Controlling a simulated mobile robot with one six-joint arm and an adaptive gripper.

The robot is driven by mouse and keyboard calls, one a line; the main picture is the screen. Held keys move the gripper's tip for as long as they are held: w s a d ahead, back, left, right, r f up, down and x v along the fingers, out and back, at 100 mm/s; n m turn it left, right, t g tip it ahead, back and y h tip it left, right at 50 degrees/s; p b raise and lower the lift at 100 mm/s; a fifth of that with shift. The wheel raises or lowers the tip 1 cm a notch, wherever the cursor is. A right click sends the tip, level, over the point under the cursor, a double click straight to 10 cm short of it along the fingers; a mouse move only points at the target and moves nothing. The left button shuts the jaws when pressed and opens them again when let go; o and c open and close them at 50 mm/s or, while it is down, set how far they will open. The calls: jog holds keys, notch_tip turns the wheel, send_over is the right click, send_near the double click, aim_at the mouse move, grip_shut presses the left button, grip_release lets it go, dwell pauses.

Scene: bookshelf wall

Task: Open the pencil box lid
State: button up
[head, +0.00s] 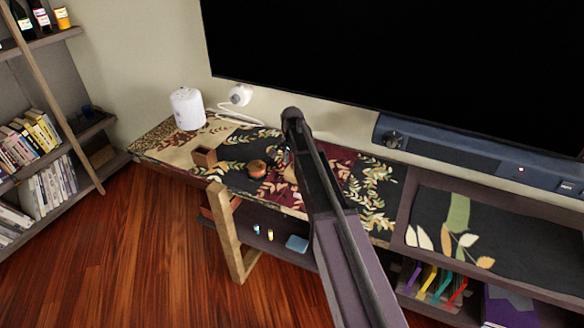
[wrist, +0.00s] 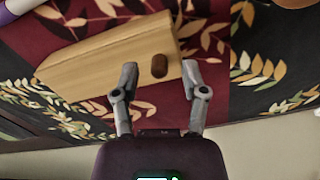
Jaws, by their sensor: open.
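The pencil box (wrist: 95,62) is a long pale wooden box in the wrist view, lying on the patterned cloth. A dark brown oval knob or notch (wrist: 159,66) sits near its right end. My gripper (wrist: 159,69) is open, with one finger on each side of the brown knob. I cannot tell whether the fingers touch the box. The lid looks closed, though its seam is not clear. In the head view my arm hides most of the box; a small tan part (head: 290,173) shows beside the arm.
A small open brown box (head: 205,157) and a round brown object (head: 257,169) stand left of my arm on the console. A white canister (head: 187,108) and a white device (head: 240,95) stand farther back. A large screen (head: 400,70) and a soundbar (head: 480,155) are behind.

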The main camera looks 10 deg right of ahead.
jog(key=shift+f, duration=0.3)
grip_shut()
jog(key=shift+s, duration=0.1)
